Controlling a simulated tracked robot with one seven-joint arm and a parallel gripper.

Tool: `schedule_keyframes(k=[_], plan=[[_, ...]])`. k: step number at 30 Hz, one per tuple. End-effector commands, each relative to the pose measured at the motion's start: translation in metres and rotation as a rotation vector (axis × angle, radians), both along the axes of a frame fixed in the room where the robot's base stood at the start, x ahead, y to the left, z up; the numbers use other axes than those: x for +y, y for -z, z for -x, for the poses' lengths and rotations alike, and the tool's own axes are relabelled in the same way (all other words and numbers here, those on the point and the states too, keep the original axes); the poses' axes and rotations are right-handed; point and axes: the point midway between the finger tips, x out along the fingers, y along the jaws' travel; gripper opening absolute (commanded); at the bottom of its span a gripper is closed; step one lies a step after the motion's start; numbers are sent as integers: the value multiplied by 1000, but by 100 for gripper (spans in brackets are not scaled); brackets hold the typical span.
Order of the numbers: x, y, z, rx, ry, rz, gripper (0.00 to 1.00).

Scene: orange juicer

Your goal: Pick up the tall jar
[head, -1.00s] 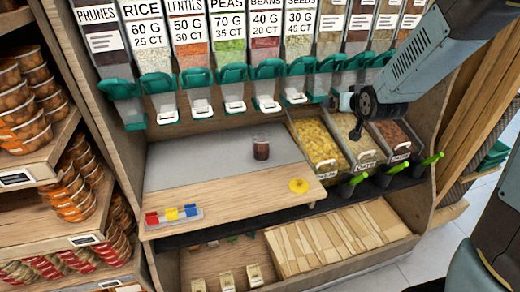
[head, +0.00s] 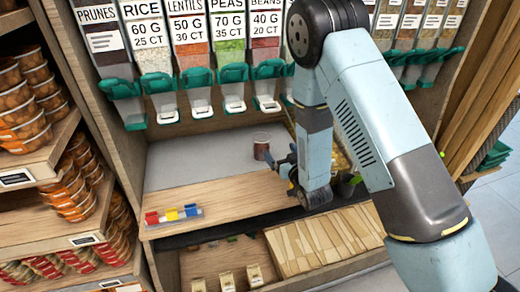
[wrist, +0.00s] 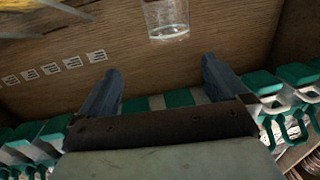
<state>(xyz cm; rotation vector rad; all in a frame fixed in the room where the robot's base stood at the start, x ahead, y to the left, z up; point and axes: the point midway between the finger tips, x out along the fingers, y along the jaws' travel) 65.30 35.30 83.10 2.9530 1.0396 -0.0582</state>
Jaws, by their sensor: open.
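The tall jar is a clear glass with dark reddish-brown contents (head: 261,147). It stands upright on the grey part of the counter in the head view. In the wrist view the jar (wrist: 166,18) shows at the top edge, partly cut off, beyond and between the fingertips. My gripper (head: 280,163) is just right of the jar in the head view, apart from it. In the wrist view my gripper (wrist: 160,70) has its two fingers wide apart with nothing between them.
A row of dispensers with green spouts (head: 198,78) hangs above the counter. A rack of red, yellow and blue pieces (head: 173,214) lies at the front left of the wooden board (head: 235,200). My arm hides most of the bins at right. The counter left of the jar is clear.

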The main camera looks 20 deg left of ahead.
Motion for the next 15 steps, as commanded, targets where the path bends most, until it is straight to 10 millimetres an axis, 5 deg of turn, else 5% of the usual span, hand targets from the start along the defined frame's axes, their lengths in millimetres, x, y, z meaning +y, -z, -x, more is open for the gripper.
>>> schedule_keyframes(k=[7, 15], plan=[[10, 15, 11, -31, -32, -22, 100], [36, 14, -20, -34, -33, -24, 100]])
